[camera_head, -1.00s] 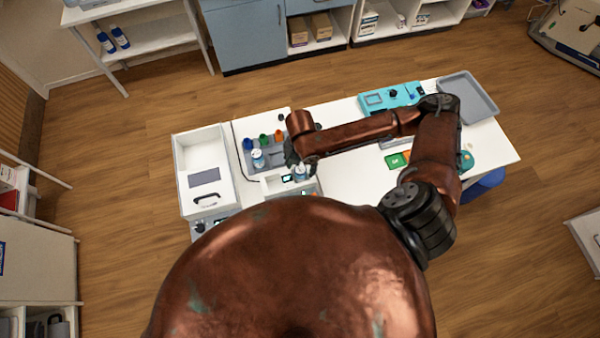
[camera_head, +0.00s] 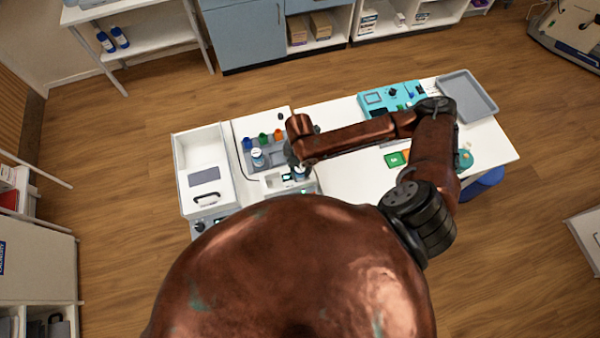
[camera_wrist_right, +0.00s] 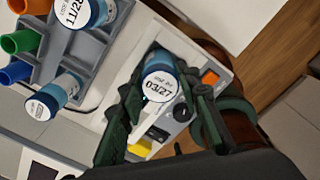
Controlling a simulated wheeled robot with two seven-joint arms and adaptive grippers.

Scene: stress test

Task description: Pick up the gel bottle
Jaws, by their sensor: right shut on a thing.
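The gel bottle, a blue bottle with a round white cap label reading 03/27 (camera_wrist_right: 160,88), sits at a white device with an orange button in the right wrist view. It also shows as a small blue and white shape in the head view (camera_head: 301,174). My right gripper (camera_wrist_right: 157,98) has its dark green fingers on both sides of the bottle, shut on it. In the head view the right gripper (camera_head: 293,160) is small and partly hidden by my arm. Whether the bottle is clear of the device cannot be told. My left gripper is not in view.
A grey rack (camera_wrist_right: 88,50) beside the device holds similar bottles and several coloured tubes. A white box with a handle (camera_head: 203,175) stands left of it. A teal device (camera_head: 390,98) and a grey tray (camera_head: 468,95) are at the table's far right.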

